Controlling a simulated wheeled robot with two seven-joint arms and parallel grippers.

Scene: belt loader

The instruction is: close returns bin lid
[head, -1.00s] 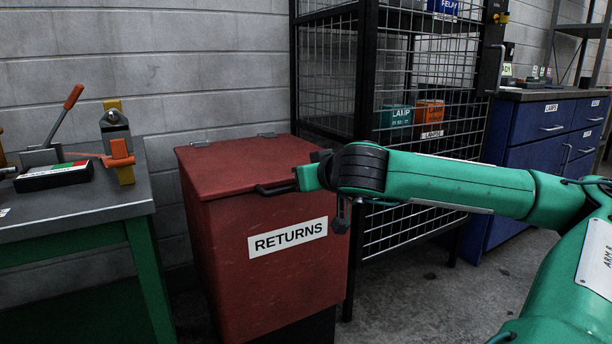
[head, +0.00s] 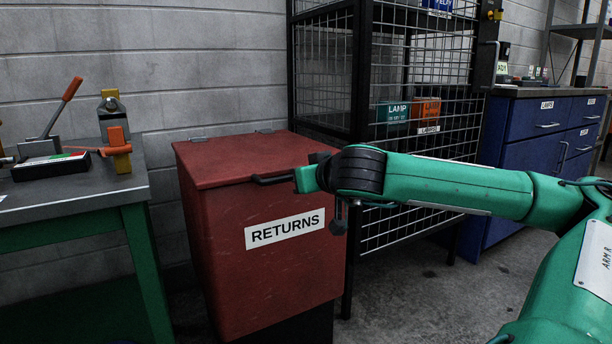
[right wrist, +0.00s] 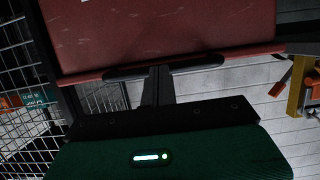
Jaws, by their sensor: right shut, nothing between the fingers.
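The red returns bin (head: 262,275) stands against the wall with a white RETURNS label on its front. Its red lid (head: 245,160) lies flat on top and looks shut, with hinges at the back. A dark bar handle (head: 272,180) sits at the lid's front edge. The red bin (right wrist: 160,35) fills the top there. My left gripper is not in view.
A green-legged workbench (head: 75,200) with a lever tool and a clamp stands at the left. A black wire cage (head: 410,100) with labelled boxes stands close behind the bin's right side. Blue drawers (head: 540,125) are at the right. Some floor (head: 420,290) is clear.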

